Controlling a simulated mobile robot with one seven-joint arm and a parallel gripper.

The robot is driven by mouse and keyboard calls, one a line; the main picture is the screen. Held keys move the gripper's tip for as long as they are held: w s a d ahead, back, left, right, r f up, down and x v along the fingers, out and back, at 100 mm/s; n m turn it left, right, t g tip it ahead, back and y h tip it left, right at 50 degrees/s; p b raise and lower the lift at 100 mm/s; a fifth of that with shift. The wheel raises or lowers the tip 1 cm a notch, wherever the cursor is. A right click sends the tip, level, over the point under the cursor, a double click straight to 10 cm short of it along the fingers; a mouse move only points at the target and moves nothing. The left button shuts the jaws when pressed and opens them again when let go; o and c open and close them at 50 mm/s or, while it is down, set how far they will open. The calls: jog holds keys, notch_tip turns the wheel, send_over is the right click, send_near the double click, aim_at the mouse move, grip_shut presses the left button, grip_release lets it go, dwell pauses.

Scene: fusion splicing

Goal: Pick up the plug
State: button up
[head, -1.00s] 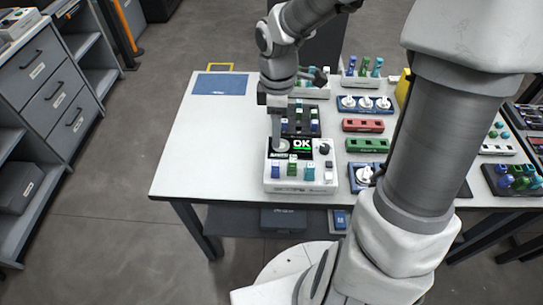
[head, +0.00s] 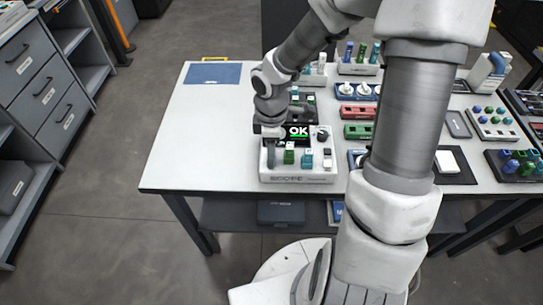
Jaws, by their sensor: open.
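A white bench device (head: 298,177) with a lit "OK" screen (head: 298,132) stands near the front edge of the table. Small plug-like pieces stand in its front: a green one (head: 289,154), a teal-blue one (head: 307,159) and a grey-white one (head: 327,159). I cannot tell which is the plug of the task. My gripper (head: 271,158) points down over the left end of the device, left of the green piece. It is open. I see nothing held, but its fingertips are small and partly hidden from this angle.
A red block (head: 358,113), a green block (head: 358,132) and a blue holder with white spools (head: 345,90) stand right of the device. My arm hides part of the table there. A blue mat (head: 213,73) lies at the back left. The left of the table is clear.

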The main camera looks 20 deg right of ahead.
grip_shut()
dwell(0.3)
jog(key=shift+r, duration=0.15)
notch_tip(320, 180, up, 4)
jog(key=shift+r+p, duration=0.15)
jog(key=shift+p, duration=0.85)
jog(key=d+r+p, duration=0.3)
jog(key=d+r, duration=0.3)
jog(key=d, duration=0.5)
jog(key=shift+s+d+r, duration=0.25)
jog(key=shift+d, duration=0.1)
